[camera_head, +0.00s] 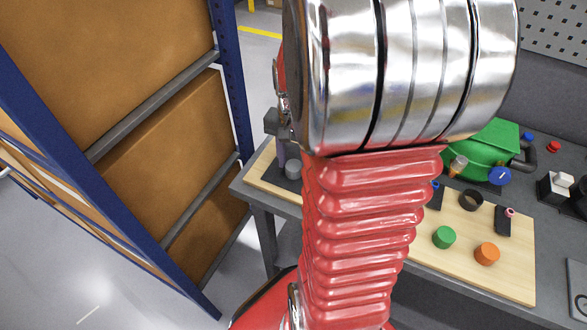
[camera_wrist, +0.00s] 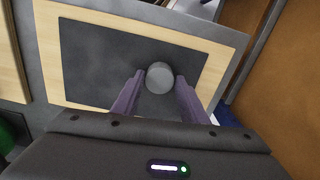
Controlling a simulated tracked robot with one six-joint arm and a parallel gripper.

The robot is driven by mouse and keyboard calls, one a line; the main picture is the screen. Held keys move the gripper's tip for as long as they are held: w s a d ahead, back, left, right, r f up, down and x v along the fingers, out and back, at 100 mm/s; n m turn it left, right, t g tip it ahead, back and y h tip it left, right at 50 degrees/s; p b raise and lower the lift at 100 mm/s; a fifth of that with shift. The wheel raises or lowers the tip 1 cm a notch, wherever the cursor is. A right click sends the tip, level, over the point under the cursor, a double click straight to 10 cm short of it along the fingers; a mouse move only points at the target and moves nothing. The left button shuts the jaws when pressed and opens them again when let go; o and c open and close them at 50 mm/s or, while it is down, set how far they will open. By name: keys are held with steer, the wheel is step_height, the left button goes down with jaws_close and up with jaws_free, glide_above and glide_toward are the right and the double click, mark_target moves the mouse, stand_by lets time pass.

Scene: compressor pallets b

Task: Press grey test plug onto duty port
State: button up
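The grey test plug (camera_wrist: 160,77) is a short round grey cylinder standing on a dark panel (camera_wrist: 95,60) with a pale wood border. In the head view the plug (camera_head: 292,169) is at the left end of the bench, beside my arm. My gripper (camera_wrist: 159,77) has purple fingers, open, one on each side of the plug with small gaps visible. A green compressor (camera_head: 485,148) is at the right in the head view, with a small metallic stub (camera_head: 458,166) and a blue round cap (camera_head: 500,176) on its near side. I cannot tell which part is the duty port.
A wooden board (camera_head: 515,277) on the bench carries a green cap (camera_head: 444,237), an orange cap (camera_head: 487,253) and a dark ring (camera_head: 471,200). A blue-framed rack (camera_head: 231,85) with brown boxes stands left of the bench. My arm hides the middle of the bench.

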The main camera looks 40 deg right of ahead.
mark_target(293, 165)
steer(key=c, duration=0.6)
steer(key=shift+r, duration=2.5)
steer(key=shift+s, duration=0.1)
